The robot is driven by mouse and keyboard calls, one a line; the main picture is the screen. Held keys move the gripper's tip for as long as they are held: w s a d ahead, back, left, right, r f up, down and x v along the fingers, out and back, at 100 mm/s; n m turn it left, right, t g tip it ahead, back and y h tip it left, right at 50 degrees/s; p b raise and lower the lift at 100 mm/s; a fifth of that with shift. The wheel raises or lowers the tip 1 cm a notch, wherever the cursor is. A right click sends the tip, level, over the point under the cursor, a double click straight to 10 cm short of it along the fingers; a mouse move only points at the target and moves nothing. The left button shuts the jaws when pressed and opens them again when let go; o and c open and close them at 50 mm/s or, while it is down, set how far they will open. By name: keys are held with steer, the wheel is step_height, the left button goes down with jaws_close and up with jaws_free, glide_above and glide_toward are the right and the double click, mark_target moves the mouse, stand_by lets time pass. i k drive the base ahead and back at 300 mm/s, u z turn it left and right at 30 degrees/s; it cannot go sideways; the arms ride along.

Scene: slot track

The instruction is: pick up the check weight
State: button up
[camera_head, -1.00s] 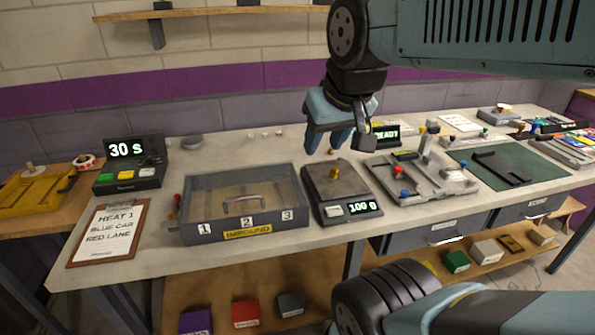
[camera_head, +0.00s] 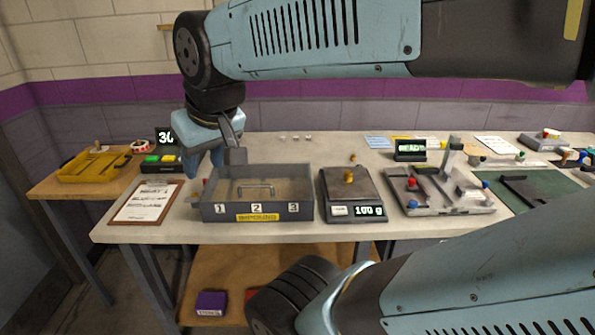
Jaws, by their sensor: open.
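The check weight (camera_head: 348,177) is a small brass piece standing upright on the dark pan of the scale (camera_head: 362,188). The scale's display reads 100 g. My gripper (camera_head: 212,166) is open and empty, pointing down at the far left, behind and above the left end of the grey impound box. It is well to the left of the weight and apart from it. My arm partly covers the timer behind the gripper.
The impound box (camera_head: 222,209), with a handle and labels 1, 2 and 3, stands between my gripper and the scale. A clipboard (camera_head: 146,203) lies at the left. A grey slotted fixture (camera_head: 444,206) with coloured knobs stands right of the scale. A small brass-coloured piece (camera_head: 353,157) stands behind the scale.

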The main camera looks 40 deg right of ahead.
mark_target(348, 176)
steer(key=u, duration=0.7)
steer(key=k, duration=1.4)
steer(key=z, duration=2.65)
steer(key=k, duration=0.1)
steer(key=u, duration=0.25)
steer(key=i, duration=1)
steer(key=u, duration=0.05)
